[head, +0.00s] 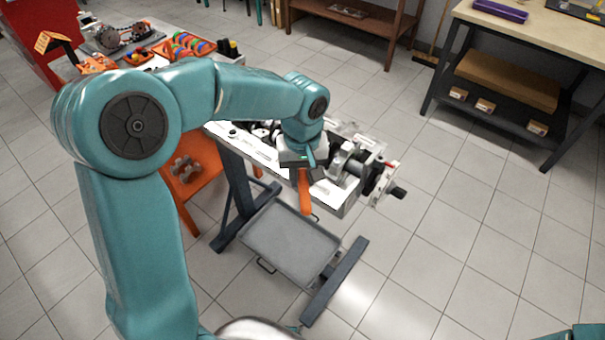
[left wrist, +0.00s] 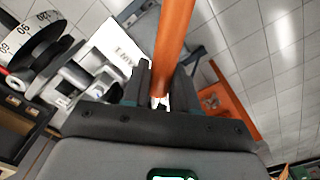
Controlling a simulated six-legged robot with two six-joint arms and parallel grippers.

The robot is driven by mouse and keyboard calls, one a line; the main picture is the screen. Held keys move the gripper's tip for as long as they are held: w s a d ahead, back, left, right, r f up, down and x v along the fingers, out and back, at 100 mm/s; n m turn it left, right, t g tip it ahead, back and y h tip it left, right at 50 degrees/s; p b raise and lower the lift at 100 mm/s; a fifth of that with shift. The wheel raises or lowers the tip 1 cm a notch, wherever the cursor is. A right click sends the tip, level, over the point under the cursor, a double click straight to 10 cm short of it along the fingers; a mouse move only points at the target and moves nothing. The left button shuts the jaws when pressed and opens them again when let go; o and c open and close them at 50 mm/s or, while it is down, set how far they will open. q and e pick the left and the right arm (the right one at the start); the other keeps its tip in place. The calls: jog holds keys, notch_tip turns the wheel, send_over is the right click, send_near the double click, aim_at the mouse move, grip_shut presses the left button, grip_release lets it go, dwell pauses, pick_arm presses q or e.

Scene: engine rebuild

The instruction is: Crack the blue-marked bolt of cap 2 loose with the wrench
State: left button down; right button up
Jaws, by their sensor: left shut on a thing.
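In the left wrist view the fingers (left wrist: 158,92) pinch this orange handle (left wrist: 175,35), which runs up out of the picture. The wrench's working end cannot be made out. A pale metal cap (head: 345,157) shows right of the gripper; I cannot tell its number. The blue-marked bolt cannot be made out. My right gripper is out of view.
A grey drip tray (head: 290,241) lies low under the block. A black-and-white degree wheel (left wrist: 38,45) is close left in the wrist view. An orange surface with grey parts (head: 187,168) stands left of the stand. The floor to the right is clear.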

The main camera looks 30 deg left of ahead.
pick_arm(q)
jog(key=shift+r+p, duration=0.6)
jog(key=shift+r, duration=0.35)
dwell(1.6)
jog(key=shift+r+p, duration=1.05)
jog(key=shift+r, duration=0.35)
